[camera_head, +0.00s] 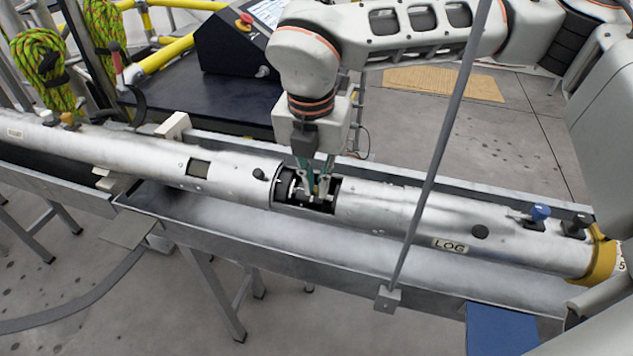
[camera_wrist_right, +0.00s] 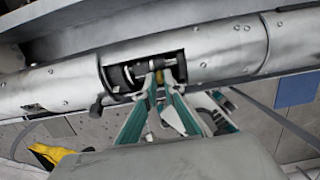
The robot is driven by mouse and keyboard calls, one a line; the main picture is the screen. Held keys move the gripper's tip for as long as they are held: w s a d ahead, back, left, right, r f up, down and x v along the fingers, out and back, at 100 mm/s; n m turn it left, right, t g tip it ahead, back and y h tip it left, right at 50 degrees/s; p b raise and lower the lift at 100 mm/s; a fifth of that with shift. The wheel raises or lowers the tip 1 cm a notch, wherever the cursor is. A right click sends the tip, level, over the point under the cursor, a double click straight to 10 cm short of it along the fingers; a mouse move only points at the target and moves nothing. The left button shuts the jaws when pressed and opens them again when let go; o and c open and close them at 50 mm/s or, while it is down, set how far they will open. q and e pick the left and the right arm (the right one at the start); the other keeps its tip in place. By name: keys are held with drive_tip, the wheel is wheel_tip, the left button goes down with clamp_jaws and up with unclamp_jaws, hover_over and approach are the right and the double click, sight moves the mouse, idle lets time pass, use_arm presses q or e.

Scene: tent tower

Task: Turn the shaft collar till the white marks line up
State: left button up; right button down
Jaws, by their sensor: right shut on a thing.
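A long silver tube (camera_head: 385,205) lies level across the view with a cut-out window (camera_head: 290,187) in its side. Inside the window are a dark and bright metal shaft and rings, which also show in the wrist view (camera_wrist_right: 125,73). My right gripper (camera_head: 318,190) reaches down into the window from above. Its two fingertips (camera_wrist_right: 164,78) are closed around the shaft collar, of which a small brass-coloured part (camera_wrist_right: 160,77) shows between them. The fingers hide much of the collar. I cannot make out whether the white marks line up. My left gripper is out of view.
The tube rests over a grey metal trough (camera_head: 300,245). A thin upright rod (camera_head: 440,150) stands in front of the tube, right of the window. A black console (camera_head: 235,45) stands behind, and rope coils (camera_head: 40,60) hang at the far left.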

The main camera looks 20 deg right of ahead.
idle(0.3)
drive_tip(key=c, duration=2.2)
unclamp_jaws()
drive_tip(key=shift+o, duration=0.2)
wheel_tip(320, 180, up, 12)
drive_tip(key=s, duration=0.1)
drive_tip(key=shift+s+a, duration=0.15)
drive_tip(key=shift+a, duration=0.3)
